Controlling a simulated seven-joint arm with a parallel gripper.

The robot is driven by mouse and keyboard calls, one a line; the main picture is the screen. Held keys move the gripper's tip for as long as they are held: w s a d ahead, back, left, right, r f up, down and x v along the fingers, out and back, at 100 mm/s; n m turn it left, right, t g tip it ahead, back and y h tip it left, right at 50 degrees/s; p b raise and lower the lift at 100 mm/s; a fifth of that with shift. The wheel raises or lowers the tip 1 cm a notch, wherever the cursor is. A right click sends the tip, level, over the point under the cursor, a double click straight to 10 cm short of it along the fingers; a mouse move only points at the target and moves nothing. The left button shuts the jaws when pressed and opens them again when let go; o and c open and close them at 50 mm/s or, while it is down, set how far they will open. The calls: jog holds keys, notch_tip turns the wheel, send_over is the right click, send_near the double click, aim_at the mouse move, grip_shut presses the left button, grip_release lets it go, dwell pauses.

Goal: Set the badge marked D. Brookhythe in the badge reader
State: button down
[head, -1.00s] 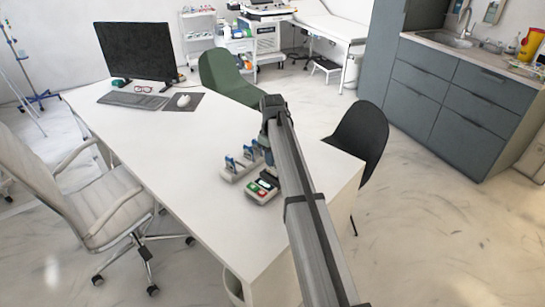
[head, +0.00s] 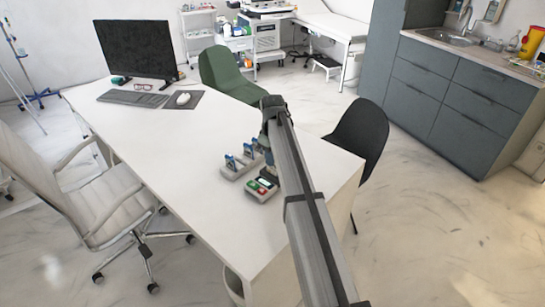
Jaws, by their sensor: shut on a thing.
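A light grey badge rack (head: 232,174) stands on the white desk, with small blue-topped badges (head: 231,162) upright in it. Their printed names are too small to read. My gripper (head: 270,168) points down beside the rack, close behind the reader. It is shut on a badge, but my arm hides most of the fingertips and the badge, so its name and any contact with the reader cannot be told.
The desk (head: 185,150) is clear to the left of the rack. A monitor (head: 137,48), keyboard (head: 134,97), glasses and mouse (head: 183,98) are at its far end. A black chair (head: 362,135) and green chair (head: 228,72) stand at its right side, a white chair (head: 105,205) at its left.

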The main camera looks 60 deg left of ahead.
jog(key=shift+f, duration=1.4)
dwell(0.7)
jog(key=c, duration=0.9)
grip_release()
jog(key=shift+o, duration=0.4)
jog(key=shift+o, duration=0.7)
jog(key=shift+r, duration=0.15)
jog(key=shift+r, duration=3.35)
